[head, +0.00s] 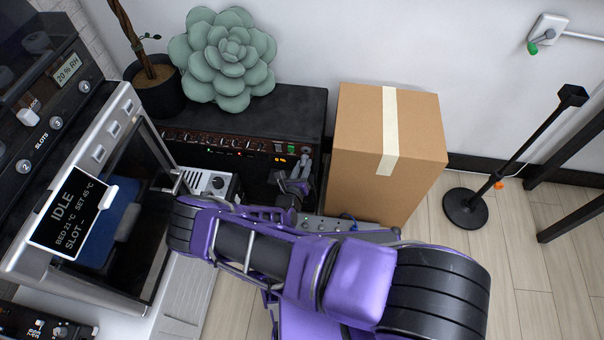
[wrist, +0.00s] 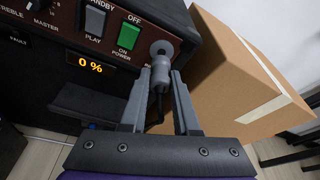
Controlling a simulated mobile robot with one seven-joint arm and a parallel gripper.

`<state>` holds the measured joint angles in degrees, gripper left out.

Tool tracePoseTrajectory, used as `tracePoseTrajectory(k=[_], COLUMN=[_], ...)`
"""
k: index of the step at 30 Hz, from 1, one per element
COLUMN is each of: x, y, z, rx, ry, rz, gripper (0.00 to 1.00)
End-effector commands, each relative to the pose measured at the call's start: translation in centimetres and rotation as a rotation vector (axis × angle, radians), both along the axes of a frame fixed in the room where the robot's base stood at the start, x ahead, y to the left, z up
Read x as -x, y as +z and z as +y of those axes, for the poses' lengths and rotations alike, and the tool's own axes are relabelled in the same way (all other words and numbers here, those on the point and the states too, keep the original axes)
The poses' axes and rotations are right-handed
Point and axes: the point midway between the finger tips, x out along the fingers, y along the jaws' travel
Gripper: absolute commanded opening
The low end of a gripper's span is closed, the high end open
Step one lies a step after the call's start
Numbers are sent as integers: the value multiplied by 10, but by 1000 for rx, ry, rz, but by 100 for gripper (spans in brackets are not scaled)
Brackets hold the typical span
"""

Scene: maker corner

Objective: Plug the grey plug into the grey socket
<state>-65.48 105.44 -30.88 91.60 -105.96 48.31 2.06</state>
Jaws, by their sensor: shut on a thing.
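My gripper (wrist: 160,78) is shut on the grey plug (wrist: 160,70), with one finger on each side of it. A dark cable hangs from the plug between the fingers. The plug's far end is at a round grey piece (wrist: 162,48) on the front panel of the black amplifier, right of the green power switch. This looks like the grey socket, but I cannot tell whether the plug is seated in it. In the head view my gripper (head: 295,186) is at the amplifier's right front, and the plug and socket are too small to make out.
The black amplifier (head: 290,105) carries a succulent cushion (head: 228,58). A cardboard box (head: 350,150) stands close on its right, near my gripper. A printer (head: 100,200) is at the left.

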Motion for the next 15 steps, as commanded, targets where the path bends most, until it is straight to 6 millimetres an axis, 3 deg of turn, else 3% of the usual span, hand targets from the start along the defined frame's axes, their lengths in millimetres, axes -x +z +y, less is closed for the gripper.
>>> tracePoseTrajectory(k=[15], x=[-12], y=[2], z=[-3], rx=[1], ry=[0], rz=[-2], gripper=[0])
